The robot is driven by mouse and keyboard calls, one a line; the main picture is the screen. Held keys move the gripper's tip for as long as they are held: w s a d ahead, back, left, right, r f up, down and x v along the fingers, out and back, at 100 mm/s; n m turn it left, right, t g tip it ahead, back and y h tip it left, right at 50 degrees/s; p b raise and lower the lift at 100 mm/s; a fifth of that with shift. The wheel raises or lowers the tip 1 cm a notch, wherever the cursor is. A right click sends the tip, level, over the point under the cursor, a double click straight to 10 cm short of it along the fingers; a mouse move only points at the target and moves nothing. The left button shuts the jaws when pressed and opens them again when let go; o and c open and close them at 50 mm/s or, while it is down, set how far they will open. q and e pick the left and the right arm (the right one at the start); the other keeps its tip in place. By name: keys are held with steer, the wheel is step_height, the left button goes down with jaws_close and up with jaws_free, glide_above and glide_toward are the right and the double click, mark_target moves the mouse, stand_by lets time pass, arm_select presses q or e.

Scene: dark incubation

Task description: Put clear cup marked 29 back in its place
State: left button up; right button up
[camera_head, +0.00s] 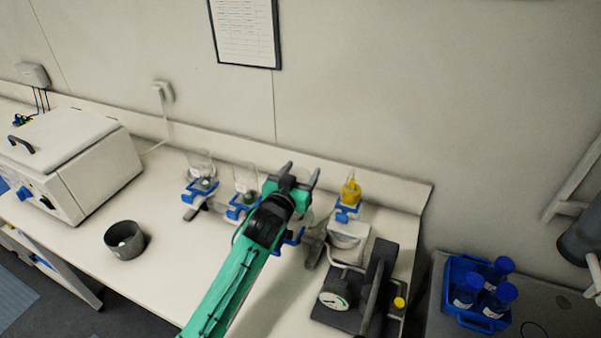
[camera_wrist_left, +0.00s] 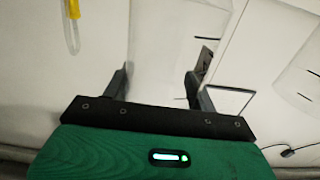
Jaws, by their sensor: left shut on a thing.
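My left gripper (camera_head: 299,173) is over the bench, with its green arm reaching in from below. In the left wrist view its two dark fingers (camera_wrist_left: 155,85) are shut on a clear cup (camera_wrist_left: 165,45), one finger on each side. I cannot read a number on this cup. In the head view the held cup is hard to make out near the gripper. Two other clear cups, a left one (camera_head: 200,160) and a right one (camera_head: 245,177), stand in blue holders left of the gripper. A blue holder (camera_head: 292,236) shows partly behind my arm. My right gripper is not in view.
A yellow-topped item (camera_head: 350,192) stands in a blue holder right of the gripper. Nearby are a white box (camera_head: 348,240) and a dark device with a dial (camera_head: 335,299). A dark bowl (camera_head: 125,240) and a white machine (camera_head: 70,160) stand left. The bench front between is clear.

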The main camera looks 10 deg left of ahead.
arm_select(q)
steer(key=shift+f+b, duration=0.45)
steer(key=shift+f, duration=0.45)
steer(key=o, duration=1.1)
step_height(320, 180, up, 20)
steer(key=b, duration=0.4)
